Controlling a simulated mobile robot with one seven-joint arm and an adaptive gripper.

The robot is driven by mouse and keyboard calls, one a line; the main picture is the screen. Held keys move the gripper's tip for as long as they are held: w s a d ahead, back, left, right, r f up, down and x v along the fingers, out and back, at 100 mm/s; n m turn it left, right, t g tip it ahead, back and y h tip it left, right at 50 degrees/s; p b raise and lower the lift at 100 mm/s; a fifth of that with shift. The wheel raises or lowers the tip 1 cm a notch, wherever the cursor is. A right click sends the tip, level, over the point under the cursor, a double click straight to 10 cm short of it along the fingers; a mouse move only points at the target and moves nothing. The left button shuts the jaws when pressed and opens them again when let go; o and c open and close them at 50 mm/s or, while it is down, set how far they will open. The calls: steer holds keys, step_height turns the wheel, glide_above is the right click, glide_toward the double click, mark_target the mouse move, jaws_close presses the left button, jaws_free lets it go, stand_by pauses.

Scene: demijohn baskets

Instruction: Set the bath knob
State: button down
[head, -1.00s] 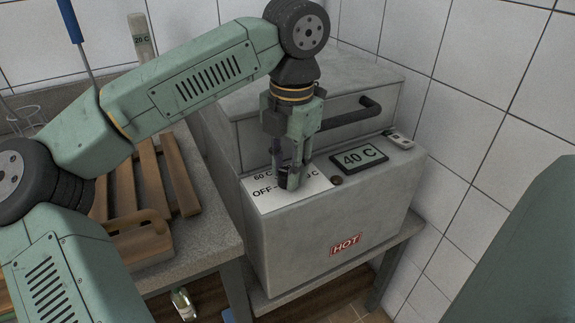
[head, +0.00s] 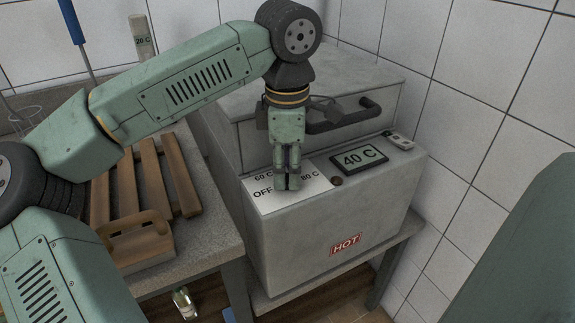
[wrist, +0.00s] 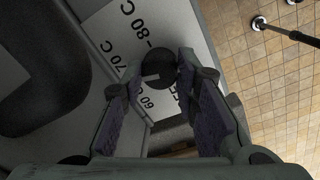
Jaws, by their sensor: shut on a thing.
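The bath knob (wrist: 158,68) is a small dark round knob on a white dial plate (head: 262,200) on top of the grey bath's front housing. The plate reads OFF, 60 C and 80 C in the head view, and 70 C also shows in the wrist view. My gripper (head: 288,183) points down over the plate and is shut on the knob, one finger on each side of it. In the head view the fingers mostly hide the knob, and I cannot read its setting. The display (head: 359,158) beside the plate reads 40 C.
The bath (head: 320,225) has a red HOT label (head: 345,245) on its front. Its lid handle (head: 345,117) is close behind my gripper. A wooden slatted rack (head: 145,185) lies on the counter to the left. The tiled wall stands close on the right.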

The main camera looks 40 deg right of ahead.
steer(key=m, duration=0.7)
steer(key=shift+p, duration=0.3)
steer(key=m, duration=0.6)
steer(key=shift+w+g, duration=0.1)
steer(key=shift+g, duration=0.2)
steer(key=shift+m, duration=0.5)
steer(key=c, duration=1.2)
jaws_free()
steer(key=shift+c, duration=0.2)
step_height(320, 180, up, 12)
steer(key=shift+a, duration=0.3)
